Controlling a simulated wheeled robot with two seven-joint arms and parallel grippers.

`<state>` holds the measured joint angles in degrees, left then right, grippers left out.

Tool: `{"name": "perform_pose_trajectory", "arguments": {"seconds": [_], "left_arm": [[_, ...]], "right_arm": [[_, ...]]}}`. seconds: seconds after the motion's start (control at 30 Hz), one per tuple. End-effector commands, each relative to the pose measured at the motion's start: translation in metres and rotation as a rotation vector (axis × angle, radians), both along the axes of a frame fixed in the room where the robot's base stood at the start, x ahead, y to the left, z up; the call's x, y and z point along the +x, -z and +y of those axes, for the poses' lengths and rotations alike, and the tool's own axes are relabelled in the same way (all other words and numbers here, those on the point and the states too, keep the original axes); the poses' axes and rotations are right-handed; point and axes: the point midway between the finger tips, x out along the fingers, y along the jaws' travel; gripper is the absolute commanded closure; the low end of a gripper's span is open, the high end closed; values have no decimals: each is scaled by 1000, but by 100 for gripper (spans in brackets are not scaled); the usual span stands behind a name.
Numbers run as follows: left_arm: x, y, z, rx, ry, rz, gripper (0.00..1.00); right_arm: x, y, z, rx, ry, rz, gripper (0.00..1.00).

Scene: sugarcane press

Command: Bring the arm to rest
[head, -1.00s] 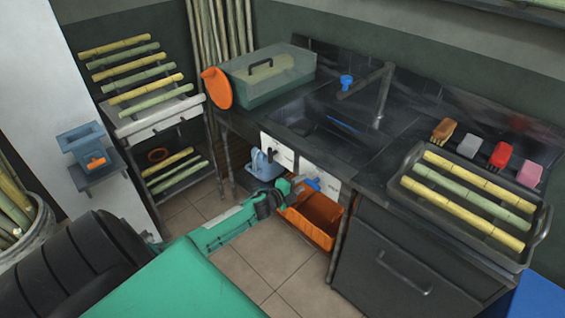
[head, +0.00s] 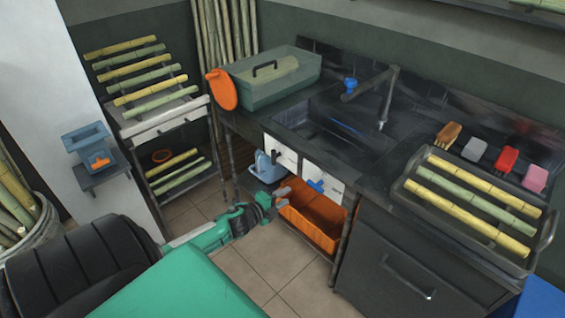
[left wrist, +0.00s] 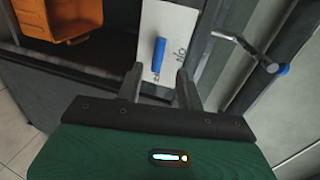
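My left arm comes in from the lower left in the head view. Its gripper (head: 284,198) is in front of the lower cabinet, beside the orange bin (head: 312,226). In the left wrist view the gripper (left wrist: 157,84) has its two fingers apart with nothing between them. Beyond the fingers is a white panel (left wrist: 172,28) with a blue handle (left wrist: 159,58); the handle also shows in the head view (head: 316,185), apart from the gripper. My right gripper is not in view.
A black sink counter (head: 372,150) runs above the bin. A tray (head: 407,201) of cane sticks sits at its right, and a green box (head: 265,88) at its left. A cane rack (head: 165,122) stands at the left. Tiled floor (head: 245,262) is free below the arm.

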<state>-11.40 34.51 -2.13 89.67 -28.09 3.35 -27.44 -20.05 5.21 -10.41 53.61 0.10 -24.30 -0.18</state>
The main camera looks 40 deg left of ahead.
Motion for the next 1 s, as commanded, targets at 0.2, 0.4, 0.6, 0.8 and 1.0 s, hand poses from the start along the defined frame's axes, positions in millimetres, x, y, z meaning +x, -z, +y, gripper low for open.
{"name": "perform_pose_trajectory", "arguments": {"seconds": [0.2, 0.4, 0.6, 0.8, 1.0], "left_arm": [[0, 0, 0, 0, 0, 0, 63], [0, 2, 0, -3, -3, 3, 63], [-25, 63, 4, -133, -100, 125, 63], [-102, 189, -8, -394, -326, 382, 63], [-208, 294, -48, -615, -565, 630, 63]], "right_arm": [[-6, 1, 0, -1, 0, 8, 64], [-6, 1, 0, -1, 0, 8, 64], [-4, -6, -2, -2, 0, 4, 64], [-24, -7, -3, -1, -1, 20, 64], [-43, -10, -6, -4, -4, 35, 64]]}}
